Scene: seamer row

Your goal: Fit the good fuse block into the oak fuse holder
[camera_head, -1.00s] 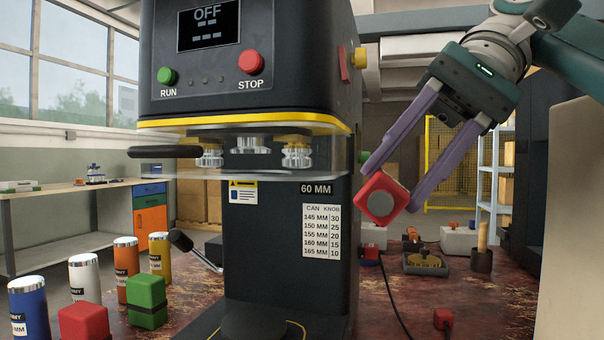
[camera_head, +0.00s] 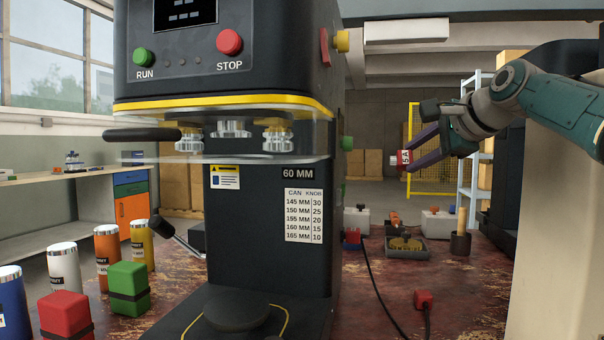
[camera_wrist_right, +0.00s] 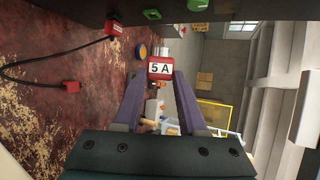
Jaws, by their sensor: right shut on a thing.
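My right gripper (camera_head: 407,158) reaches in from the right in the head view, its purple fingers pointing left. I cannot make out an oak fuse holder in either view. My left gripper is not in view.
The black seamer (camera_head: 262,225) fills the middle. Cans (camera_head: 64,268), a green block (camera_head: 129,288) and a red block (camera_head: 65,314) stand at left. A corded red plug (camera_head: 423,299), a grey tray (camera_head: 407,249) and a dark cup (camera_head: 460,243) are at right.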

